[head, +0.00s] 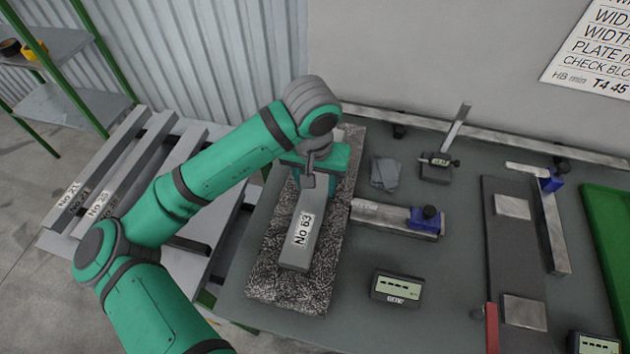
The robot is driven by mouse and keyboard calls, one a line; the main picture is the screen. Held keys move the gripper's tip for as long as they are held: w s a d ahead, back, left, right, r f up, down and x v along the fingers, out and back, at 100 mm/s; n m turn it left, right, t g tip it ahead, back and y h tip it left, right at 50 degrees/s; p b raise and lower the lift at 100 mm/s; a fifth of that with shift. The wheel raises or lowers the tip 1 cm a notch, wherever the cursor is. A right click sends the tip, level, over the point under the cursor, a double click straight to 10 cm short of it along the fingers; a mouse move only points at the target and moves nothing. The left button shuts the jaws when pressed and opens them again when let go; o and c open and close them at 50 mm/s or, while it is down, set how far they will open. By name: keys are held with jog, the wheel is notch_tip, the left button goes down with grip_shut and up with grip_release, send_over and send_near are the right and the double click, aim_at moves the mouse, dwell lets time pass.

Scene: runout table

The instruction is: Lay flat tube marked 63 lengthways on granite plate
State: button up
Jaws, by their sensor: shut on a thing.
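The grey flat tube marked No 63 (301,247) is over the speckled granite plate (262,277) in the head view. Its long side runs along the plate's length. I cannot tell whether it rests on the plate or hangs just above it. My gripper (309,178) is shut on the tube near its far end, seen from above and behind. The fingertips are mostly hidden by the gripper body and arm.
Several marked tubes, including No 28 (140,185), lie on a rack at left. A green tray (608,225) is far right.

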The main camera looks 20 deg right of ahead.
jog(key=shift+f, duration=0.35)
jog(key=o, duration=1.6)
jog(key=shift+c, duration=0.2)
notch_tip(320, 180, up, 11)
jog(key=s, duration=0.1)
jog(key=shift+a+f, duration=0.15)
jog(key=shift+a, duration=0.25)
